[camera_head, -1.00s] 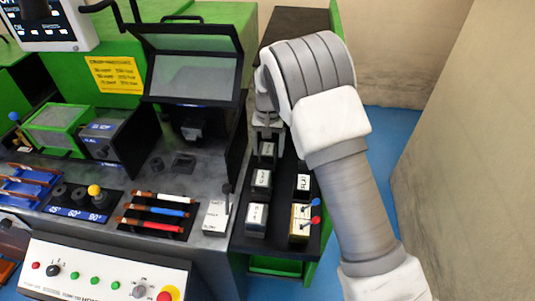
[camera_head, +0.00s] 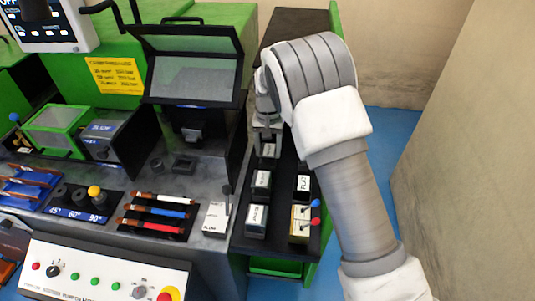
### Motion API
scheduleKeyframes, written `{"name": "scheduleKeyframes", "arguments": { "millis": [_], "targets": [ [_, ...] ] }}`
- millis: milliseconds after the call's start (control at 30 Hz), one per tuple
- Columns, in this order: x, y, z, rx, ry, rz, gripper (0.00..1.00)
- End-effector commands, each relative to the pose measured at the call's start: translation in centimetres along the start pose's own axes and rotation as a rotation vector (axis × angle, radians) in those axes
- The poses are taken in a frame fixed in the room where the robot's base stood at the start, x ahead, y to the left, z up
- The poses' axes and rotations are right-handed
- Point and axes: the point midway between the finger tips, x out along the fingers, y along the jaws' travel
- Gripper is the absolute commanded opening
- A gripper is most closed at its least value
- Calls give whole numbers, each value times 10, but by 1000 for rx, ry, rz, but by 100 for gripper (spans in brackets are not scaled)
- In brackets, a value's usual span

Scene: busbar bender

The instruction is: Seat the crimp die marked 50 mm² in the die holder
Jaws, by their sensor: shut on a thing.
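My gripper (camera_head: 268,135) points down over the dark side shelf, at the back of the row of dies. It is shut on a die with a pale label (camera_head: 268,150); the writing is too small to read. Two more labelled dies stand in front of it, a middle one (camera_head: 261,181) and a front one (camera_head: 256,218). I cannot tell which is marked 50 mm². A dark block-like fitting (camera_head: 194,133) sits under the raised clear guard (camera_head: 195,75); it may be the die holder. My arm hides the back right of the shelf.
A lever (camera_head: 227,203) stands at the bench's right edge. Colored-handled tools (camera_head: 157,212) lie in a rack. A yellow notice (camera_head: 116,75) is behind.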

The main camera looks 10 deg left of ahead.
Motion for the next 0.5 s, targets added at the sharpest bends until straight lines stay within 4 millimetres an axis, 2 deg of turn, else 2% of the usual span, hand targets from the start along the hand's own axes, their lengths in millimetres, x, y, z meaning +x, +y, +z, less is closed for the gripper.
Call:
{"name": "scheduleKeyframes", "arguments": {
  "millis": [500],
  "targets": [
    [-17,0,-1,1,2,-1,0]
  ]
}}
